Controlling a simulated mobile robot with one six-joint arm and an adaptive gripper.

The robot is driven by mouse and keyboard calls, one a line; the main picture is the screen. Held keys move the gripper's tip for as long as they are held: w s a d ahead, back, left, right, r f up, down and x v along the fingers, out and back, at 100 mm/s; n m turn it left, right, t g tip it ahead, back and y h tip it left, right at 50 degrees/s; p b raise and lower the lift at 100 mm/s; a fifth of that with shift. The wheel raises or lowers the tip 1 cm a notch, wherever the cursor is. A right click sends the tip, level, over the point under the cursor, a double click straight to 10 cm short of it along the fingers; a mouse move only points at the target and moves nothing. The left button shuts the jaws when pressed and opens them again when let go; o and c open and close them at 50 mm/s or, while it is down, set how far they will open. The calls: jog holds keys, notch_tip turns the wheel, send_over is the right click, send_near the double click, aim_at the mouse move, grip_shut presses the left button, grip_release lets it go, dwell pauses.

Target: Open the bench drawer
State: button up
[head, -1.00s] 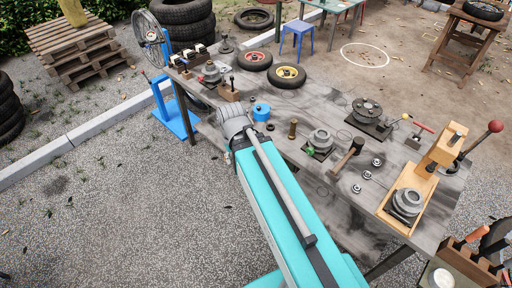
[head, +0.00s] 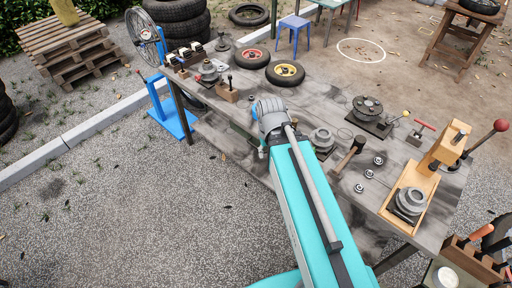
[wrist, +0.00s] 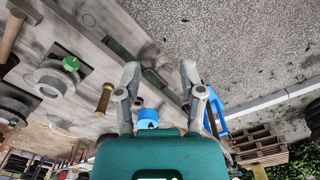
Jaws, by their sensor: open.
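The grey wooden bench (head: 333,92) runs across the head view, and my arm crosses its front edge. My gripper (wrist: 159,74) shows in the wrist view with its two fingers apart and nothing visibly held between them. It is above the front edge of the bench. Dark green strips (wrist: 118,47) lie along that edge in the wrist view, one of them partly between the fingertips. They may be the drawer front, but I cannot tell surely. I see no clear handle and no gap of an open drawer.
On the bench are a blue pot (wrist: 148,117), a brass cylinder (wrist: 105,98), a mallet (head: 349,154), two small wheels and a wooden press (head: 437,160). A blue wheel stand (head: 172,112) is at the left end. The gravel before the bench is clear.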

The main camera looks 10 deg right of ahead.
jog(key=shift+d, duration=0.2)
jog(key=shift+f, duration=0.1)
jog(key=w+f+n+t+h+b, duration=0.1)
jog(key=w+f+h+b, duration=0.4)
jog(key=f+b, duration=0.55)
jog(key=w+f+n+t+h+b, duration=0.2)
jog(key=w+f+b, duration=0.5)
jog(key=b, duration=0.6)
jog(key=w+a+f+n+t+h+b, duration=0.4)
jog(key=w+a+f+b, duration=0.5)
jog(key=b, duration=1.1)
jog(key=shift+w+a+f+t+h, duration=0.3)
jog(key=shift+a+f+t+h, duration=0.1)
jog(key=shift+f+t+h, duration=0.7)
jog(key=shift+f, duration=0.1)
